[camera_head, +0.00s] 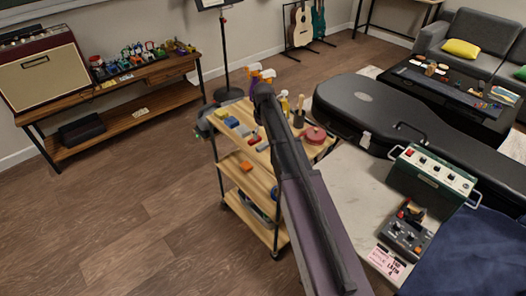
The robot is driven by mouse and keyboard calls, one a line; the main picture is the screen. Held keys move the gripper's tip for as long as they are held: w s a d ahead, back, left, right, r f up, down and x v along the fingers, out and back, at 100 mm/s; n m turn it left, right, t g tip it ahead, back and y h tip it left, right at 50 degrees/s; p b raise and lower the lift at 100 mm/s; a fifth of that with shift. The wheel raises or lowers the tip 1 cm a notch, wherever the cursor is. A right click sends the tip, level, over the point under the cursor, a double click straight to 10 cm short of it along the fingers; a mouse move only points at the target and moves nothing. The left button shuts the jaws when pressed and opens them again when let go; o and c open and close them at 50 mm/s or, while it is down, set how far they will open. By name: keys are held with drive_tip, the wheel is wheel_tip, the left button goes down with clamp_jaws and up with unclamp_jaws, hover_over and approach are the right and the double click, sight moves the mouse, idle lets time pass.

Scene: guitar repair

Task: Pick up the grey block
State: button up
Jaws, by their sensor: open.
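A wooden three-tier trolley (237,150) stands in the middle of the camera_head view. Several small blocks lie on its top shelf, among them a blue one (231,121) and a yellow one (221,113). A greyish block (243,130) lies close to the blue one; it is small, so its exact colour is hard to tell. A small red thing and a pale block (262,147) lie nearer the shelf's front edge. My dark arm crosses over the trolley and hides part of the top shelf. I cannot make out my gripper or its fingers.
Spray bottles (262,76) and a round red tin (314,135) stand on the trolley. To its right is a pale table (345,185) with a black guitar case (395,120), a green amplifier box (433,172) and a pedal. Floor left of the trolley is clear.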

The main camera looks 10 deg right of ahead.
sight(263, 145)
drive_tip(key=shift+f+b, duration=0.3)
drive_tip(key=shift+f, duration=0.2)
drive_tip(key=shift+a+f+b, duration=0.1)
drive_tip(key=shift+f+b, duration=2.5)
drive_tip(key=c, duration=0.8)
drive_tip(key=shift+c, duration=0.2)
drive_tip(key=shift+r, duration=0.2)
wheel_tip(263, 145, up, 10)
drive_tip(key=p, duration=1)
drive_tip(key=shift+f, duration=0.15)
